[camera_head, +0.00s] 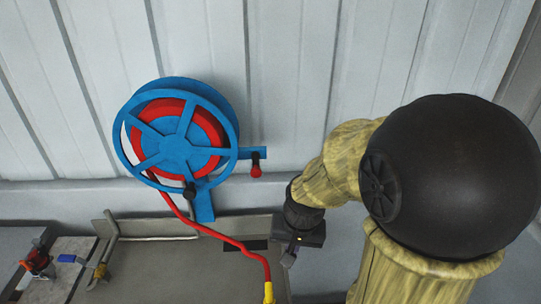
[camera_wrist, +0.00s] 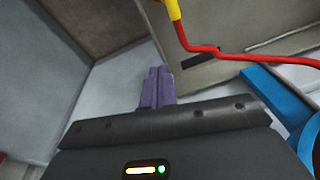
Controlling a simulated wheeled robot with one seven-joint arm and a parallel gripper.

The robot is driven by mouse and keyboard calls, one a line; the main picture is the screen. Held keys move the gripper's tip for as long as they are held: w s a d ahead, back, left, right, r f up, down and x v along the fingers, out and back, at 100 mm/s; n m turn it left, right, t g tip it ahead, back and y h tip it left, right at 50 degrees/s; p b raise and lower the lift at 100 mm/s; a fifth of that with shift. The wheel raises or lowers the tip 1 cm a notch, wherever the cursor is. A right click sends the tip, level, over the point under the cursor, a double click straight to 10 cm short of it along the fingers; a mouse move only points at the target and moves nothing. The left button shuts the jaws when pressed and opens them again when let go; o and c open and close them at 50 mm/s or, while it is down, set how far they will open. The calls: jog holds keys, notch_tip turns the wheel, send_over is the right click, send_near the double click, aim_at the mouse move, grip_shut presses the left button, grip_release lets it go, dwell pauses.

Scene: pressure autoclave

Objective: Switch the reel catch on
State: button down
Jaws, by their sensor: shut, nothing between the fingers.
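A blue hose reel (camera_head: 172,150) with a red hose wound on it is mounted at the wall. A blue arm sticks out from its right side and carries a small black lever with a red knob (camera_head: 256,170), which looks like the reel catch. The knob hangs below the arm. My gripper (camera_head: 289,258) is below and right of the catch, apart from it. Its purple fingers (camera_wrist: 157,88) are shut together and empty in the wrist view. Blue reel metal (camera_wrist: 275,95) shows at the right there, but the catch cannot be made out.
The red hose (camera_head: 222,237) hangs from the reel to a yellow end (camera_head: 268,292), left of my gripper; it also crosses the wrist view (camera_wrist: 215,50). A grey tray-like bench (camera_head: 150,275) lies below. A black crank knob (camera_head: 190,190) sits on the reel front.

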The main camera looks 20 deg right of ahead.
jog(key=w+d+r+m+y+p, duration=0.2)
jog(key=w+r+m+p, duration=0.1)
jog(key=r+m, duration=0.3)
jog(key=w+d+r+m+y+p, duration=0.1)
jog(key=w+r+m+p, duration=0.3)
jog(key=r, duration=0.6)
jog(key=w+d+r+m+y+p, duration=0.2)
jog(key=r+m+p, duration=0.3)
jog(key=r+m, duration=0.3)
jog(key=shift+w+d+r+y, duration=0.35)
jog(key=shift+w+d, duration=0.35)
jog(key=shift+d, duration=0.15)
jog(key=shift+w+f, duration=0.1)
jog(key=p, duration=0.4)
send_near(256, 164)
notch_tip(256, 164, down, 6)
jog(key=s+a, duration=0.2)
jog(key=shift+a+f, duration=0.15)
jog(key=shift+w, duration=0.1)
